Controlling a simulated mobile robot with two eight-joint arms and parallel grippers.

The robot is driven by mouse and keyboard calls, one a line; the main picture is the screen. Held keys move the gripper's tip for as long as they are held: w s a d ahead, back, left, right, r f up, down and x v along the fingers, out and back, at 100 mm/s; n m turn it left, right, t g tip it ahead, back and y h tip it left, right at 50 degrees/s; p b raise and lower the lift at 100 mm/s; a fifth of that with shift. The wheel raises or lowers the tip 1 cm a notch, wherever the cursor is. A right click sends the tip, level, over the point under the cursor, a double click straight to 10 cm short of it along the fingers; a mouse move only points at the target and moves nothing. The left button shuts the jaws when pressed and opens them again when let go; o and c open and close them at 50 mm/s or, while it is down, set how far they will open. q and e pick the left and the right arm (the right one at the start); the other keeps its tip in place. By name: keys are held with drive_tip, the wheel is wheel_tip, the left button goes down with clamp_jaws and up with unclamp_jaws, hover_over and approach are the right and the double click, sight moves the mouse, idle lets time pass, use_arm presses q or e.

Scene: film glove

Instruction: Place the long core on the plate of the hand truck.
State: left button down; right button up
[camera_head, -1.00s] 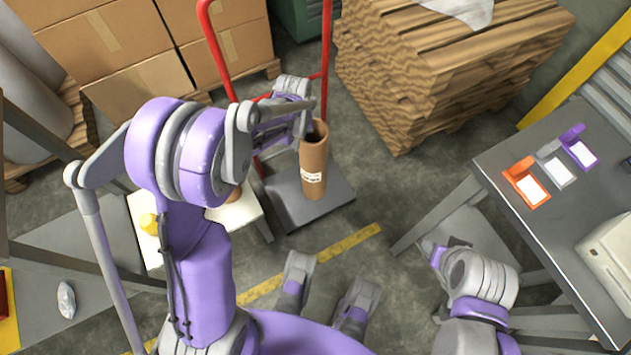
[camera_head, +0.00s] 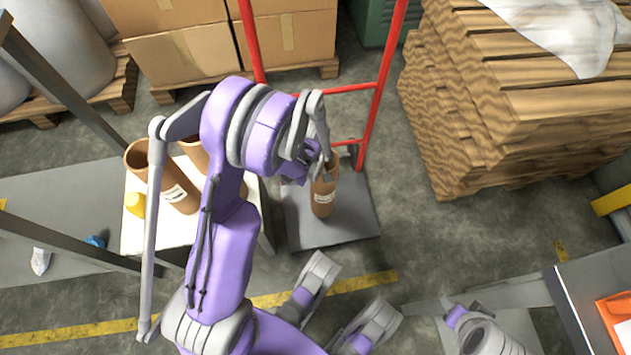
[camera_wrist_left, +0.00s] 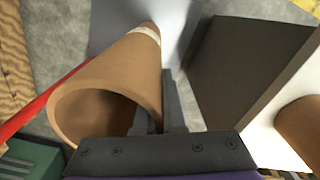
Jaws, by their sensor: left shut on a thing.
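The long core (camera_head: 323,192), a brown cardboard tube with a white label, stands about upright over the grey plate (camera_head: 300,235) of the red hand truck (camera_head: 372,110). Its lower end looks to be at the plate, but I cannot tell whether it touches. My left gripper (camera_head: 322,168) is at its upper end. In the left wrist view, the fingers (camera_wrist_left: 160,115) are shut on the wall of the core (camera_wrist_left: 125,75) at its open rim, and the plate (camera_wrist_left: 185,25) shows beyond. My right arm shows at the lower right; its gripper is not visible.
Other brown cores (camera_head: 178,190) stand on a white-topped stand (camera_head: 135,240) left of the plate, beside a yellow object (camera_head: 135,205). Cardboard boxes (camera_head: 170,55) are behind; a wooden pallet stack (camera_head: 440,120) is to the right.

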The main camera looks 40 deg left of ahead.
use_arm(q)
drive_tip(key=shift+f+b, duration=0.5)
drive_tip(key=shift+f, duration=1.3)
drive_tip(key=c, duration=1)
unclamp_jaws()
drive_tip(key=shift+f, duration=0.1)
wheel_tip(320, 180, up, 12)
drive_tip(key=p, duration=0.3)
drive_tip(key=shift+d+r+p, duration=0.1)
drive_tip(key=shift+r+p, duration=0.15)
drive_tip(key=shift+p, duration=0.1)
drive_tip(key=s+d+r+m+t, duration=0.4)
drive_tip(key=s+d+r+m, duration=0.7)
drive_tip(key=s+r+m, duration=0.2)
drive_tip(key=shift+s+d+r+m, duration=0.2)
drive_tip(key=shift+d+r+m, duration=0.1)
drive_tip(key=shift+r+m, duration=0.3)
